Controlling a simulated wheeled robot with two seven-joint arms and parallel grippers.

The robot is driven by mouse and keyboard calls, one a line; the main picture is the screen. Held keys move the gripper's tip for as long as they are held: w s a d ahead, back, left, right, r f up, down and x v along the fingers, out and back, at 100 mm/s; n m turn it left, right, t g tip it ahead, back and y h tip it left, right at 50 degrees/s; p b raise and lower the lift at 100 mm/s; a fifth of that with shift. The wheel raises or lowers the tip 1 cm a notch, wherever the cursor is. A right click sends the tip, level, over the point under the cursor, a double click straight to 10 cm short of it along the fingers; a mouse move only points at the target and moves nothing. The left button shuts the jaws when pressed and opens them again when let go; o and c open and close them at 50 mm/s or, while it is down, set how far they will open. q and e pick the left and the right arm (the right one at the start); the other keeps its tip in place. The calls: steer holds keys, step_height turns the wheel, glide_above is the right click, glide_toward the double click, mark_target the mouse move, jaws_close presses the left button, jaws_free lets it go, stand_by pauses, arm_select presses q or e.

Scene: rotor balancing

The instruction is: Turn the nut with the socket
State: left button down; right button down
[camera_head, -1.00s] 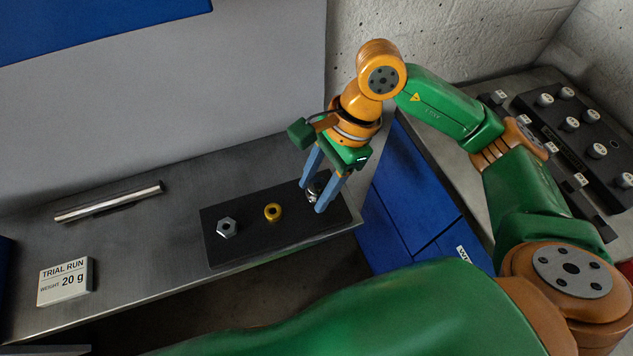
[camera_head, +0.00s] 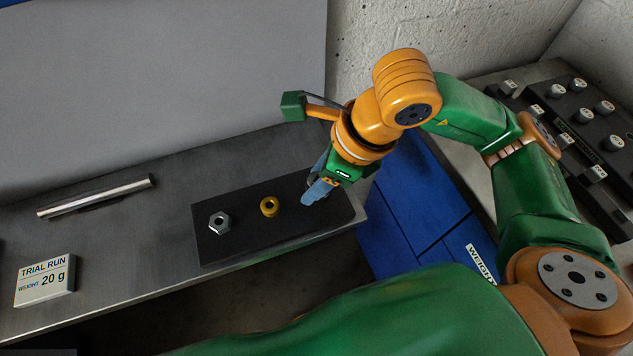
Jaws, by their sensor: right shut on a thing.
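My right gripper (camera_head: 316,189) is at the right end of a black tray (camera_head: 243,247). It points down and its blue fingers are shut on a small silver piece, which they hide now; it may be the socket. A silver hex nut (camera_head: 220,222) with a hole lies at the left end of the tray, apart from the gripper. A brass ring-shaped part (camera_head: 269,206) sits between the nut and the gripper. My left gripper is not in view.
The tray lies on a metal bench (camera_head: 120,240). A metal bar (camera_head: 95,197) lies at the back left, and a "TRIAL RUN 20 g" sign (camera_head: 44,281) stands at the front left. Blue cabinets (camera_head: 420,205) and a rack of weights (camera_head: 585,125) are at the right.

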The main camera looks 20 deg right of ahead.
steer(key=m+h, duration=0.1)
steer(key=m, duration=0.2)
steer(key=m+t+h+b, duration=0.1)
steer(key=m, duration=0.2)
steer(key=shift+f+m+t, duration=0.1)
steer(key=shift+m+t, duration=0.2)
steer(key=shift+m+h, duration=0.3)
steer(key=shift+m, duration=0.9)
